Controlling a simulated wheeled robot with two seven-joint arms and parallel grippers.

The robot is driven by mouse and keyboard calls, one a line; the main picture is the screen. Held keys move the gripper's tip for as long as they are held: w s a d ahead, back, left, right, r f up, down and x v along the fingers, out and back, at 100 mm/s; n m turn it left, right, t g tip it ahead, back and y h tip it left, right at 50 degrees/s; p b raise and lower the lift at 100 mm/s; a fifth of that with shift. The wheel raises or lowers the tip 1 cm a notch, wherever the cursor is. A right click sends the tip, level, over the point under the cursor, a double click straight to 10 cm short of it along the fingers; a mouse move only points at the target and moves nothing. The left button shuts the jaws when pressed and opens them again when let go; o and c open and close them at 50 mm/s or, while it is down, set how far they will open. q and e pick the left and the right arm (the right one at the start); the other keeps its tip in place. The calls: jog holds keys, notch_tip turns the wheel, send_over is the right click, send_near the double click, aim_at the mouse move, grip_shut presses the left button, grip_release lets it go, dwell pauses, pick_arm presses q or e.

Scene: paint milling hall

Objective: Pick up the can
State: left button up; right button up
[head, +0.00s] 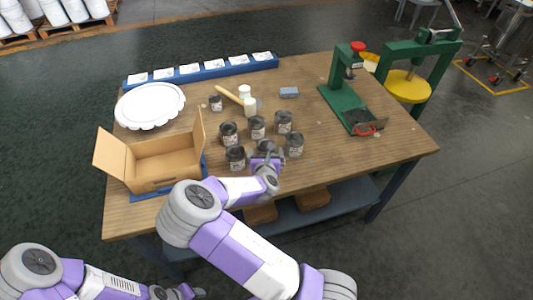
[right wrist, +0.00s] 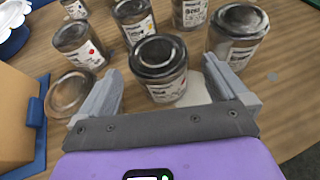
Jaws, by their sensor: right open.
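Several small metal cans with dark lids and white labels stand on the wooden table, among them cans at the left (head: 229,133), middle (head: 257,127) and right (head: 294,145) of the group. My right gripper (head: 267,158) is low among them and open. In the right wrist view one dark-lidded can (right wrist: 168,88) stands upright between the spread fingers, near their tips, with gaps beside it. In the head view the gripper mostly hides that can. Another can (right wrist: 70,93) is just outside the left finger. My left gripper (head: 180,292) is low at the bottom edge, its jaws unclear.
An open cardboard box (head: 165,160) is left of the cans, with a white scalloped plate (head: 150,106) behind it. A mallet (head: 229,95), a grey-blue block (head: 289,92) and a green press (head: 343,100) stand farther back. The table's right front is clear.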

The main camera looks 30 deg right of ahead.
jog(key=b+x, duration=0.1)
jog(key=x, duration=0.5)
jog(key=shift+w+f, duration=0.15)
jog(key=shift+c, duration=0.3)
jog(key=c, duration=1.1)
